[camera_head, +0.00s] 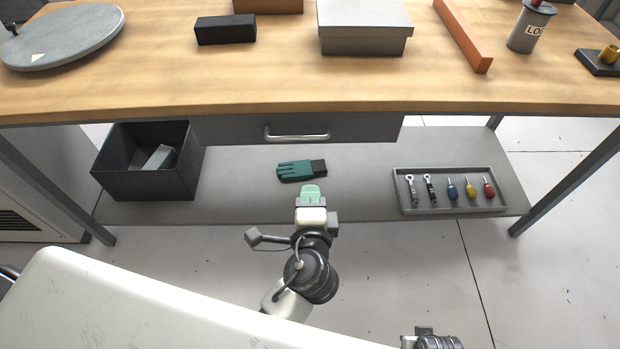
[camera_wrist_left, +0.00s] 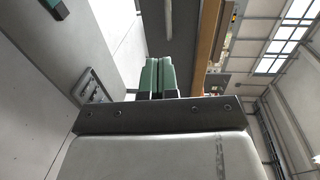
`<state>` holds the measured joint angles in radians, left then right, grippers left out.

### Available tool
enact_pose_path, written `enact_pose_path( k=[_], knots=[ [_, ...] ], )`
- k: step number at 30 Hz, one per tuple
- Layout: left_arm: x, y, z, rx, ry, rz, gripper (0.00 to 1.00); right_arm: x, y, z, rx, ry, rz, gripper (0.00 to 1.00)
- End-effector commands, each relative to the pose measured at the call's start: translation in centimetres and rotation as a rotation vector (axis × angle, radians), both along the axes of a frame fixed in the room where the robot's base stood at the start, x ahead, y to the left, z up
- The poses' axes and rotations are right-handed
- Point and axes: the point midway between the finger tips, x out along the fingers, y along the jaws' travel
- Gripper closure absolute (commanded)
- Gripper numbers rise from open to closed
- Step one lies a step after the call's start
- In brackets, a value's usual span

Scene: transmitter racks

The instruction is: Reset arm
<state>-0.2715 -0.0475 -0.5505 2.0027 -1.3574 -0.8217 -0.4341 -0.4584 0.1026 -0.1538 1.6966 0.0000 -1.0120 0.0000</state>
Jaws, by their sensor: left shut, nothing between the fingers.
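My left gripper (camera_head: 313,190) is in front of the lower shelf's front edge, below the workbench top. Its green fingertips point away from me, towards a green and black glove (camera_head: 301,171) on the shelf. The left wrist view shows both green fingers (camera_wrist_left: 158,74) side by side, pressed together with nothing between them. My right gripper does not show; only a dark piece of what looks like my other arm is at the bottom edge of the head view.
The wooden workbench (camera_head: 290,90) overhangs a grey lower shelf (camera_head: 240,190). On the shelf are a black bin (camera_head: 140,180) at left and a grey tool tray (camera_head: 450,208) at right. A drawer (camera_head: 360,128) hangs under the bench. Floor (camera_head: 540,290) is clear at right.

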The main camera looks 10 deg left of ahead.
Motion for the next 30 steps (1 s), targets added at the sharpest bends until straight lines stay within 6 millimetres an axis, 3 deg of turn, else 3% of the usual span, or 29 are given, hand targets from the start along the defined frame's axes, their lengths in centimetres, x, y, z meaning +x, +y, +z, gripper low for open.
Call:
enact_pose_path(
  k=[9, 12, 14, 17, 22, 24, 30],
  knots=[
    [-0.9, -0.2, 0.1, -0.003, 0.002, 0.001, 1.0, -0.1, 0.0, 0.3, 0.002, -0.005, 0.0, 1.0],
    [-1.0, 0.3, -1.5, -0.044, 0.044, 0.01, 1.0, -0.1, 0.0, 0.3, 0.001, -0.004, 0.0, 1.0],
    [-1.3, 1.1, -3.7, -0.106, 0.102, 0.028, 1.0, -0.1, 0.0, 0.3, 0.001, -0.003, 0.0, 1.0],
    [-2.5, 3.0, -9.2, -0.273, 0.252, 0.09, 1.0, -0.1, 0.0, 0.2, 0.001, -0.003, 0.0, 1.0],
    [-6.9, 6.8, -18.9, -0.627, 0.529, 0.295, 1.0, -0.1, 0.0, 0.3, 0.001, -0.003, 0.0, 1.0],
    [-8.9, 7.9, -21.7, -0.749, 0.612, 0.383, 1.0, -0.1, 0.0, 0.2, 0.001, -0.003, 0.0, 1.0],
    [-13.9, 10.1, -26.8, -1.033, 0.778, 0.622, 1.0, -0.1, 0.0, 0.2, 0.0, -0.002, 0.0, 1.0]
  ],
)
